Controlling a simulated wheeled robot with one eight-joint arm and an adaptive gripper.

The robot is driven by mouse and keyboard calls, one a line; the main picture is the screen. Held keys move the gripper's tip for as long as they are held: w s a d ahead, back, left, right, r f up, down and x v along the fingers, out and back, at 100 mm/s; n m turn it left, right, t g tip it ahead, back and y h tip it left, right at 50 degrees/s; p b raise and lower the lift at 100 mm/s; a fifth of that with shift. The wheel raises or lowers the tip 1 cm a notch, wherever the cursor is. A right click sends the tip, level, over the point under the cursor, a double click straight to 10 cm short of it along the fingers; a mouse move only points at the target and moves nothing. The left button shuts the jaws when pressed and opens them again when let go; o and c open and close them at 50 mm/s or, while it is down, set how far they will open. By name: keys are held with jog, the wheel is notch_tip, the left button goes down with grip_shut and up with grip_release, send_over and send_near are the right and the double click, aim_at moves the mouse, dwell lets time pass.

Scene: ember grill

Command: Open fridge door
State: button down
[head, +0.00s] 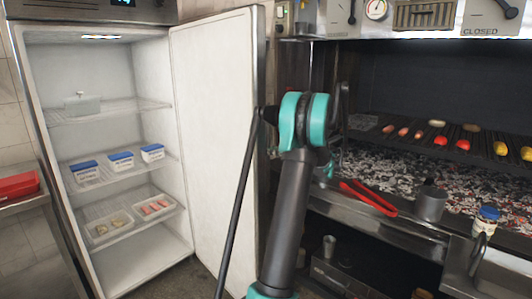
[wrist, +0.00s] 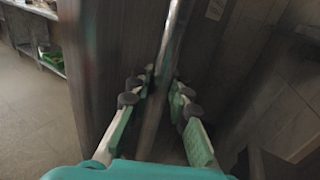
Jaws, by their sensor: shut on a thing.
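The fridge (head: 105,190) stands at the left in the head view. Its door (head: 215,130) is swung wide open, with the white inner face showing and the lit shelves exposed. In the wrist view my gripper (wrist: 160,92) has its fingers on both sides of the long metal door handle (wrist: 172,38) and is shut on it. The dark outer face of the door (wrist: 108,50) is beside the handle. In the head view the fingers and the handle are hidden behind the door's free edge.
Containers with blue lids (head: 122,160) and food trays (head: 108,229) sit on the fridge shelves. The ember grill (head: 400,165) is at the right, with red tongs (head: 368,198) and a metal cup (head: 430,204) on its front ledge. A red box (head: 18,184) lies at far left.

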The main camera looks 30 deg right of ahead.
jog(key=shift+s, duration=0.1)
jog(key=c, duration=1.4)
grip_release()
jog(key=v, duration=1.2)
jog(key=shift+r, duration=0.1)
